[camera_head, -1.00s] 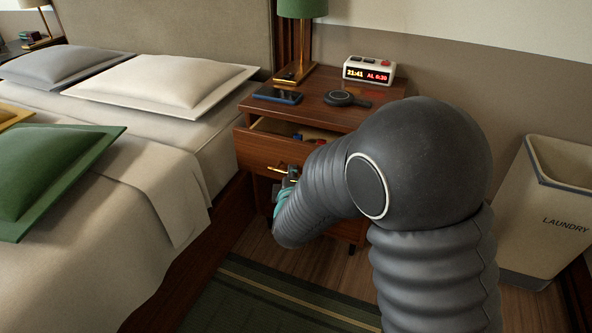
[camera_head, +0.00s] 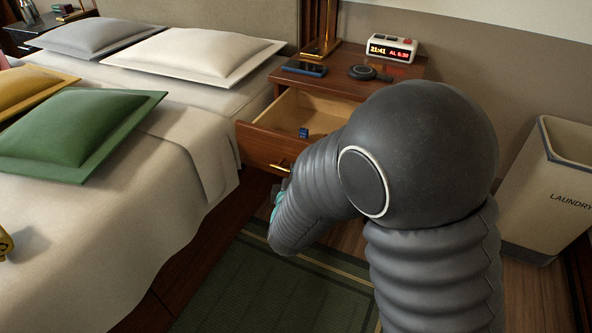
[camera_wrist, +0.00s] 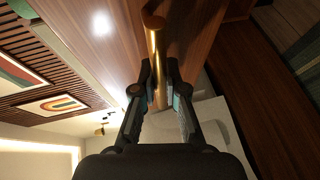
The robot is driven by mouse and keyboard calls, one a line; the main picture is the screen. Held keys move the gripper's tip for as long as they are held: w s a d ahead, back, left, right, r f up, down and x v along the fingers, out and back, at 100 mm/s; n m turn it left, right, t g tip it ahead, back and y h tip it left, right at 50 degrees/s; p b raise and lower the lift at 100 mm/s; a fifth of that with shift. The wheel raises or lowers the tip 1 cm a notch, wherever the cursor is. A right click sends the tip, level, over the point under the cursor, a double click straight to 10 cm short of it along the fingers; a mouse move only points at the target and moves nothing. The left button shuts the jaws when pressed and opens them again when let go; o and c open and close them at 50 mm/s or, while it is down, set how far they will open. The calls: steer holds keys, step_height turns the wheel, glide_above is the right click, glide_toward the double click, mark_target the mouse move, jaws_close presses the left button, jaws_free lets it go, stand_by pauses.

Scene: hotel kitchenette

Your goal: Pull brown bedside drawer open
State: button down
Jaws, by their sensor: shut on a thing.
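The brown bedside drawer (camera_head: 262,148) is pulled well out of the brown nightstand (camera_head: 345,85), and its pale inside shows with a small blue item (camera_head: 303,132) in it. Its brass bar handle (camera_head: 281,167) is partly hidden behind my arm in the head view. In the wrist view the brass handle (camera_wrist: 155,45) runs down between the fingers of my gripper (camera_wrist: 162,88). My gripper is shut on the handle. The drawer's brown front (camera_wrist: 105,40) is close beside it.
The bed (camera_head: 110,230) lies close on the left, and a laundry bin (camera_head: 545,195) stands on the right. A green rug (camera_head: 260,285) covers the floor in front.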

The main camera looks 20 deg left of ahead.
steer(key=c, duration=1.2)
jaws_free()
steer(key=v, duration=1.2)
